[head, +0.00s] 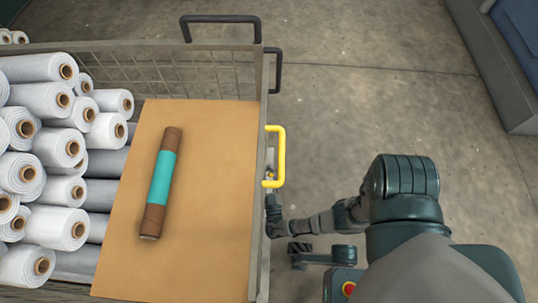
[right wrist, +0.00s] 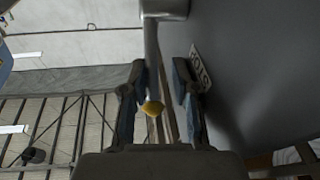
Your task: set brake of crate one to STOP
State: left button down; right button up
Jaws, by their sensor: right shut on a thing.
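The crate (head: 258,240) is a wire-sided cart at the left of the head view. The brake lever (right wrist: 152,60) is a grey metal rod with a yellow tip, seen in the right wrist view. A white STOP label (right wrist: 201,68), seen at a slant, is on the grey surface just right of the lever. My right gripper (head: 272,205) is at the crate's right side, below the yellow handle. In the right wrist view its fingers (right wrist: 158,88) are on both sides of the lever and shut on it. The left gripper is not in view.
A yellow handle (head: 280,157) sticks out from the crate's right side, with a black handle (head: 278,70) farther back. White rolls (head: 45,160) fill the crate's left. A teal-banded roll (head: 162,180) lies on a brown board (head: 215,180). The floor (head: 350,90) to the right is clear.

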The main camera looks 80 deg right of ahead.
jog(key=v, duration=0.7)
jog(key=shift+d+f, duration=0.1)
